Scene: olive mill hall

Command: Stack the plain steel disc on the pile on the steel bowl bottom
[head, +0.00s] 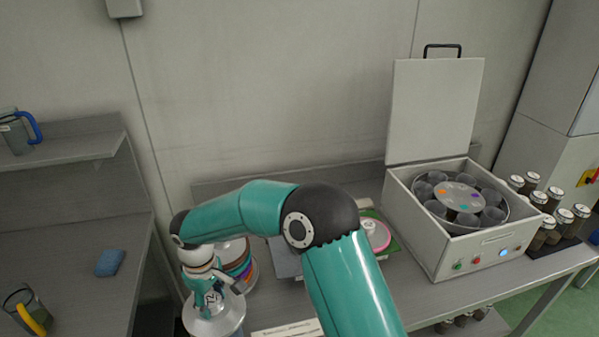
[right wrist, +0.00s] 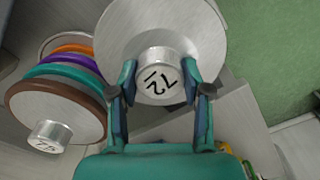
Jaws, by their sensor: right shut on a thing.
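The plain steel disc (right wrist: 125,35) has a steel knob (right wrist: 158,75) with a black marking. My right gripper (right wrist: 159,84) is shut on this knob, one finger on each side. In the head view the disc (head: 214,318) hangs below my right gripper (head: 207,290), at the front of the pile. The pile (head: 240,262) has discs with coloured rims, partly hidden by my arm. In the right wrist view the pile (right wrist: 62,92) shows brown, teal, purple and orange rims, with a knob on top; the held disc is beside it. A pale steel rim (right wrist: 55,42) shows beneath. My left gripper is not in view.
An open-lidded centrifuge box (head: 440,250) stands on the right of the bench, with several dark bottles (head: 545,205) beyond it. A pink ring-shaped thing (head: 376,234) lies behind my arm.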

